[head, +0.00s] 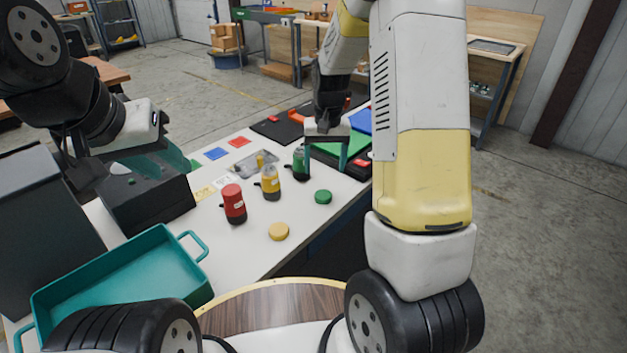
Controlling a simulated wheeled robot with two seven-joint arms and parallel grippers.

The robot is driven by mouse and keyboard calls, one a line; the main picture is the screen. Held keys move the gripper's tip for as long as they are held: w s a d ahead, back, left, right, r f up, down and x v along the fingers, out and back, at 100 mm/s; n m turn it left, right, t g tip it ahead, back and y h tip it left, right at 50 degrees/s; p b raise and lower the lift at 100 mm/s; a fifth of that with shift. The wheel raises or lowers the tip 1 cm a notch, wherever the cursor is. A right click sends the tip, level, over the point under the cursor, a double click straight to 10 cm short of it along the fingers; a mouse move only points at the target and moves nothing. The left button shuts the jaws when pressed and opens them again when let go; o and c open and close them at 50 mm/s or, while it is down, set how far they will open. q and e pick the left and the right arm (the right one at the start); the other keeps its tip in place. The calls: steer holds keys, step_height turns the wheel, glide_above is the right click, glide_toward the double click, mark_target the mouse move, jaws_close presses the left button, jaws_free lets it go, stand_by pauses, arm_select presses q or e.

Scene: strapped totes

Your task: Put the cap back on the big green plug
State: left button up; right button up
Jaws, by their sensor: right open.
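The big green plug (301,164) stands upright on the white table, a dark green bottle-like piece with a lighter green upper part. A round green cap (323,197) lies flat on the table, in front of the plug and to its right. My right gripper (326,162) points down with its fingers spread and nothing visible between them. Its left finger shows right beside the green plug; I cannot tell if they touch. My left gripper (128,162) is at the far left, above a dark box, and its fingers are partly hidden.
A red-capped plug (233,204) and a yellow plug (270,184) stand left of the green one. A yellow cap (279,231) lies near the front edge. A teal tray (125,265) and dark box (145,200) fill the left. A green board (342,147) lies behind my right gripper.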

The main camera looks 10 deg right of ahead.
mark_target(323, 194)
steer(key=shift+w+d+f, duration=0.1)
steer(key=shift+w+f, duration=0.1)
steer(key=shift+f, duration=0.35)
steer(key=shift+w+f, duration=0.15)
steer(key=shift+f, duration=0.4)
steer(key=shift+f, duration=1.25)
steer(key=shift+f, duration=0.1)
step_height(323, 194, down, 5)
steer(key=shift+f, duration=0.1)
steer(key=c, duration=1.4)
